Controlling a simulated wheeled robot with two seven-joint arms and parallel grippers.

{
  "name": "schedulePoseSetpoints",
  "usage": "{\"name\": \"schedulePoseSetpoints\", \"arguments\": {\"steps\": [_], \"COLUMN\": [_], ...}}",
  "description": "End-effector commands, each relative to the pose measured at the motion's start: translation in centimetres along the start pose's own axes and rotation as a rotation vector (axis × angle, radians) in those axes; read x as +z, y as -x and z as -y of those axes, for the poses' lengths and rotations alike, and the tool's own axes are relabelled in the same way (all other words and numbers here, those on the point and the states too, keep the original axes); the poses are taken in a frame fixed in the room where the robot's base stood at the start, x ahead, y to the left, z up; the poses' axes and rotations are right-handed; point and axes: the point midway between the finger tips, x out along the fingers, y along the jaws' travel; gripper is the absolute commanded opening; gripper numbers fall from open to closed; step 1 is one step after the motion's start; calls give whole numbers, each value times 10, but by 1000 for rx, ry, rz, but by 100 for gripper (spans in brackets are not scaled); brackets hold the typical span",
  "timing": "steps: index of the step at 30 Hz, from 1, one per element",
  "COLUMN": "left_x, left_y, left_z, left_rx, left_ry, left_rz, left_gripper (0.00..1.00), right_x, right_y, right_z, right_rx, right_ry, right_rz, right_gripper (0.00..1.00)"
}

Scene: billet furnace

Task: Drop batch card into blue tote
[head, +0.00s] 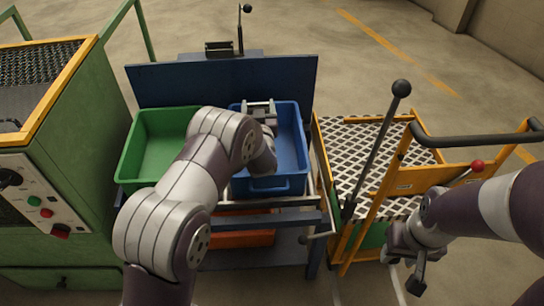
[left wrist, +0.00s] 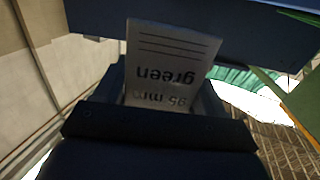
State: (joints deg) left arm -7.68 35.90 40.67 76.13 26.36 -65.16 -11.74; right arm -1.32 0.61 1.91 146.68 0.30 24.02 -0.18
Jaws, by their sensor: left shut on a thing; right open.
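The blue tote (head: 292,150) stands on a blue stand in the middle of the head view. My left gripper (head: 259,108) is over the tote and hides part of its inside. In the left wrist view it is shut on the white batch card (left wrist: 172,60), which shows printed lines, "green" and "95 mm" upside down. The card cannot be made out in the head view. My right gripper (head: 404,268) is open and empty at the lower right, beside the yellow-framed cart.
A green tote (head: 160,150) stands left of the blue one, with a dark blue back panel (head: 225,82) behind both. A green machine (head: 70,150) is at the left. The yellow-framed cart (head: 360,150) with black levers stands at the right.

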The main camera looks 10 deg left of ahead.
Motion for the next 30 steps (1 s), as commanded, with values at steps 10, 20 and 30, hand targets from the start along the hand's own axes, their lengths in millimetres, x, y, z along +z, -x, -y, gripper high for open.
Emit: {"name": "schedulePoseSetpoints", "arguments": {"steps": [10, 20, 30], "left_x": [15, 15, -40], "left_y": [0, 0, 10], "left_z": [0, 0, -18], "left_rx": [1, 1, 7], "left_ry": [0, 0, 1], "left_rz": [-1, 0, -2], "left_gripper": [40, 100, 100], "right_x": [1, 1, -1], "right_y": [-10, -10, 8], "right_z": [0, 0, 0], "right_rx": [0, 0, 0], "right_ry": [0, 0, 0], "right_rz": [0, 0, 0], "right_gripper": [43, 43, 43]}}
